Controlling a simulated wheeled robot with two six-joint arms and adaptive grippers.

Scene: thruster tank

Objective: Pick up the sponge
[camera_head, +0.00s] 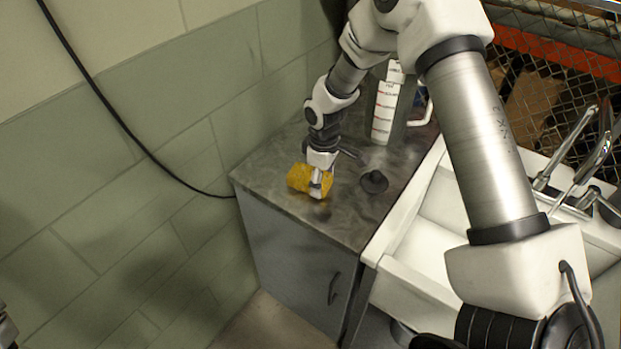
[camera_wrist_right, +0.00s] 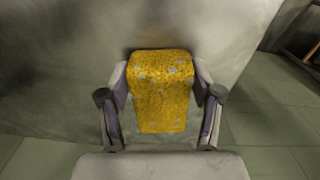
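The yellow sponge (camera_head: 298,178) is at the front part of the grey countertop in the head view. My right gripper (camera_head: 318,188) comes down over it from above. In the right wrist view the sponge (camera_wrist_right: 161,92) sits between the two fingers of my right gripper (camera_wrist_right: 161,105), with a pad against each side, so it looks shut on the sponge. I cannot tell whether the sponge touches the counter. Only a small dark and metal piece, possibly of my left gripper (camera_head: 6,328), shows at the left edge of the head view.
A dark round stopper-like object (camera_head: 373,182) lies right of the sponge on the countertop (camera_head: 340,224). A labelled container (camera_head: 384,112) stands behind. A white sink (camera_head: 450,215) with a metal faucet (camera_head: 592,150) is on the right. A tiled wall (camera_head: 120,170) rises on the left.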

